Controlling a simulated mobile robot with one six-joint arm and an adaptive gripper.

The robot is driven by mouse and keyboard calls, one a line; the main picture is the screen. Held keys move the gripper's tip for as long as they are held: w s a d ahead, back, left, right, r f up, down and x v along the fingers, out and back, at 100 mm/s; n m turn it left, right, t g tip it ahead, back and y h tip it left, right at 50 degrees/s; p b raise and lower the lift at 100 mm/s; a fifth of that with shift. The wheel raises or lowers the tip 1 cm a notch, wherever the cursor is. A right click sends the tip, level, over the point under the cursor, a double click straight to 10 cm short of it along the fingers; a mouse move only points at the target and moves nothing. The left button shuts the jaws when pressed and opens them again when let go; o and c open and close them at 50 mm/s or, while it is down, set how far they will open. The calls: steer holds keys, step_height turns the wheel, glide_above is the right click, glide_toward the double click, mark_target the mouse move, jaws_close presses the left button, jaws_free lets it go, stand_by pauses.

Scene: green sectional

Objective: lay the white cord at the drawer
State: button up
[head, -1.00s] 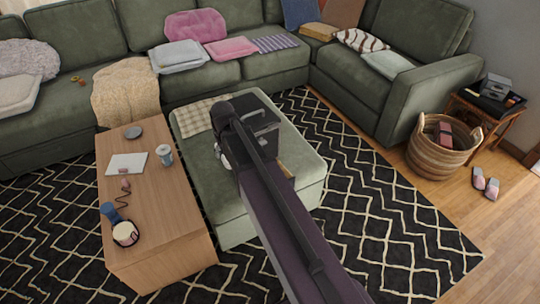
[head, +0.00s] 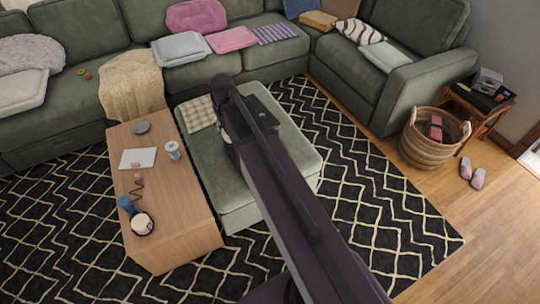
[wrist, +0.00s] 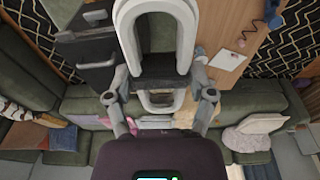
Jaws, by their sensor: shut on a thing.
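My gripper (wrist: 158,82) is shut on a pale, loop-shaped thing, which looks like the white cord (wrist: 124,30), in the wrist view. The loop stands out past the fingers over the green ottoman. A dark box with a handle-like grey part (wrist: 100,62), possibly the drawer, stands beside the loop at the left of the wrist view. In the head view a dark box (head: 262,103) shows on the ottoman, partly hidden by my arm. The gripper and cord are mostly hidden there.
A wooden table (head: 165,205) stands left of the ottoman (head: 290,150), with headphones (head: 141,223), a cup (head: 173,150) and a white pad (head: 138,158). A checked cloth (head: 199,113) lies on the ottoman. A basket (head: 425,150) and slippers (head: 470,173) are at the right.

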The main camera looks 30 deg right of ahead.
step_height(320, 180, up, 8)
steer(key=p, duration=0.6)
steer(key=shift+f, duration=0.2)
steer(key=shift+s+f, duration=0.1)
